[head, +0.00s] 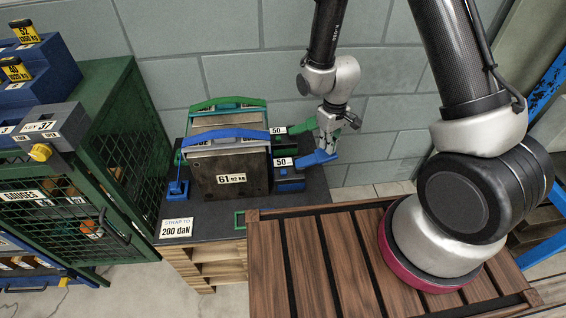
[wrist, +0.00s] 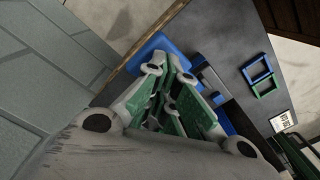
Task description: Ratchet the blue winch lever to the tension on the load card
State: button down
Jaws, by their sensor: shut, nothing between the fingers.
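The blue winch (head: 289,184) sits at the right side of the mould (head: 228,178), below a tag reading 50. Its blue lever (head: 318,158) sticks out to the right. My gripper (head: 329,144) is shut and empty, with its fingertips just above the lever's outer end; whether they touch it I cannot tell. In the wrist view the shut fingers (wrist: 182,98) lie in front of the blue lever's end (wrist: 158,44) and hide part of it. The load card (head: 177,228) at the front left of the dark top reads "STRAP TO 200 daN".
A green winch lever (head: 302,127) lies behind the blue one, near my wrist. Blue (head: 225,134) and green (head: 226,102) straps cross the moulds. A green mesh cage (head: 85,215) stands left. A slatted wooden top (head: 310,262) lies in front. A block wall is behind.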

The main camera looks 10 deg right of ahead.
aim_at(326, 156)
jog(key=shift+f, duration=2.75)
jog(key=shift+r, duration=3.15)
jog(key=shift+f, duration=0.1)
jog(key=shift+f, duration=3.1)
jog(key=shift+r, duration=3.2)
jog(key=shift+f, duration=3.15)
jog(key=shift+r, duration=3.15)
